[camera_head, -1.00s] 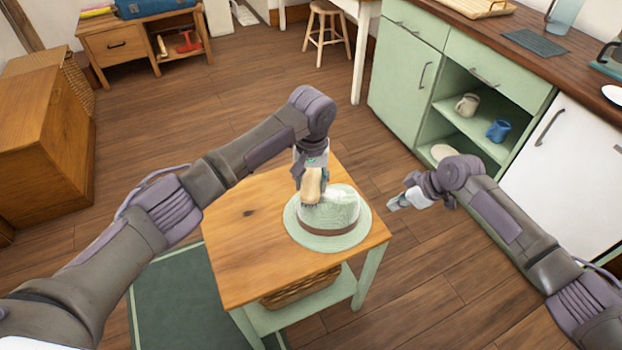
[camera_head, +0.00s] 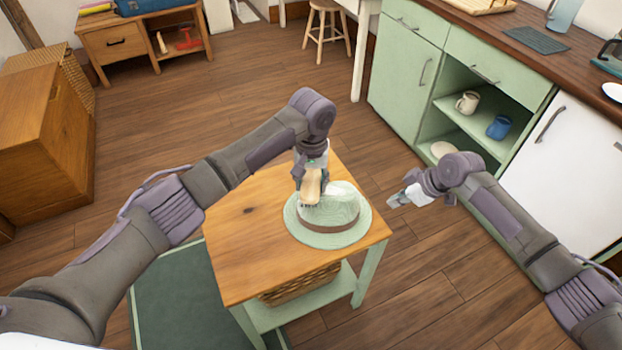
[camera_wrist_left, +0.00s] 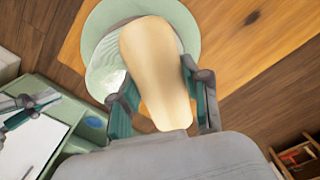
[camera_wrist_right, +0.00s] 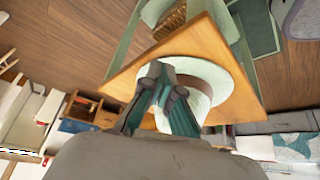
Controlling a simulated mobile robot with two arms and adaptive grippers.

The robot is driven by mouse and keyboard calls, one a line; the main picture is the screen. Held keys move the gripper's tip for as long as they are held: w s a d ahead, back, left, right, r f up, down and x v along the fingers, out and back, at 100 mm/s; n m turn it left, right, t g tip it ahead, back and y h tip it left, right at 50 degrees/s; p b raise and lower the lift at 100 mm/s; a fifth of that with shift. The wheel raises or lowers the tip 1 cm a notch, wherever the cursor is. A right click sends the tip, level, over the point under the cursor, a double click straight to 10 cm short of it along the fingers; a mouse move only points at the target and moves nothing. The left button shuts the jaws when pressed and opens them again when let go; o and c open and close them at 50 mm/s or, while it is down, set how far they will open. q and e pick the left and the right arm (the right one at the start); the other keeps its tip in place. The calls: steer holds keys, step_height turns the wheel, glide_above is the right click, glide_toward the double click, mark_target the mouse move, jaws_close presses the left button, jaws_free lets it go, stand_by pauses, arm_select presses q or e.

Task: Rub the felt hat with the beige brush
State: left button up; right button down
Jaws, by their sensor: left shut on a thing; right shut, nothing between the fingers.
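A pale green felt hat (camera_head: 334,222) with a brown band lies brim down on the wooden table (camera_head: 240,240). My left gripper (camera_head: 311,180) is shut on the beige brush (camera_head: 311,187). The brush is at the hat's upper left side, and its bristle end appears to touch the crown. In the left wrist view the brush (camera_wrist_left: 155,70) lies between the fingers and covers part of the hat (camera_wrist_left: 104,66). My right gripper (camera_head: 402,198) is shut and empty, off the table's right side. In the right wrist view the hat (camera_wrist_right: 222,82) shows beyond its fingers.
A green cabinet (camera_head: 405,55) with open shelves holds a cream mug (camera_head: 467,103) and a blue mug (camera_head: 499,127). A basket (camera_head: 300,287) sits on the table's lower shelf. The left part of the tabletop is clear. A wooden chest (camera_head: 45,145) stands far left.

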mark_target(339, 193)
arm_select(q)
steer(key=shift+f, duration=0.35)
steer(key=shift+w+d+r, duration=0.15)
steer(key=shift+d, duration=1.45)
steer(key=shift+w+d+f, duration=0.1)
steer(key=shift+w+d, duration=0.05)
steer(key=shift+d, duration=1.4)
steer(key=shift+w+d+f, duration=0.1)
steer(key=shift+d, duration=1.45)
steer(key=shift+f, duration=0.1)
steer(key=shift+s+a, duration=0.1)
steer(key=shift+a, duration=1.15)
steer(key=shift+s+a+r, duration=0.1)
steer(key=shift+s+a, duration=0.05)
steer(key=shift+a, duration=1.6)
steer(key=shift+s+a+r, duration=0.1)
steer(key=shift+s+a, duration=0.05)
steer(key=shift+a, duration=1.6)
